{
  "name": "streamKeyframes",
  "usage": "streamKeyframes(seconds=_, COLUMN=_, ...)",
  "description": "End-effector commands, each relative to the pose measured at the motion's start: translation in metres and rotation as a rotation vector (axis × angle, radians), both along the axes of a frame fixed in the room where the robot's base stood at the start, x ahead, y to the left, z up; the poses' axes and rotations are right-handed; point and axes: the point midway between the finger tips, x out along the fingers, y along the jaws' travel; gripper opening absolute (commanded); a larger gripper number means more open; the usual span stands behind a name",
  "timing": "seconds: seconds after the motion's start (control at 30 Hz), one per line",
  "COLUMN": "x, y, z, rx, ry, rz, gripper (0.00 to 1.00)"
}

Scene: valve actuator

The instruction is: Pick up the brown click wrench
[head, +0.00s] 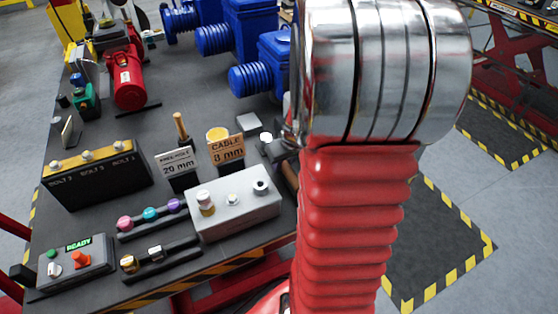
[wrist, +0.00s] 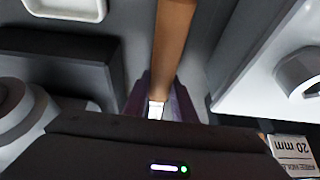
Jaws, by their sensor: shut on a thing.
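The brown click wrench (wrist: 172,42) shows in the wrist view as a long brown handle running down from the top edge to a pale metallic end between my fingers. My gripper (wrist: 158,100) has its dark purplish fingers on either side of that end and is shut on it. In the head view a short brown length, likely the same wrench (head: 290,174), shows at the left edge of my red arm sleeve. The rest of it and my gripper are mostly hidden behind my arm there.
A grey box with knobs (head: 236,208) stands close to the left of my arm. A 20 mm sign (head: 175,162) and a CABLE 8 mm sign (head: 226,150) stand behind it. Blue valve actuators (head: 225,42) are at the back. A black bolt holder (head: 97,176) is at the left.

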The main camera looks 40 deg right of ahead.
Motion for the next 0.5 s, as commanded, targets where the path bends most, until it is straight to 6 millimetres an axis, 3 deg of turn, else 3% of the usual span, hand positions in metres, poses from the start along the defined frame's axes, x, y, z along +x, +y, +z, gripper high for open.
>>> streamKeyframes(seconds=0.27, x=0.001, y=0.000, z=0.005, rx=-0.002, ry=-0.003, rz=0.001, gripper=0.00)
streamKeyframes(seconds=0.5, x=0.001, y=-0.001, z=0.031, rx=-0.005, ry=-0.005, rz=0.001, gripper=0.00)
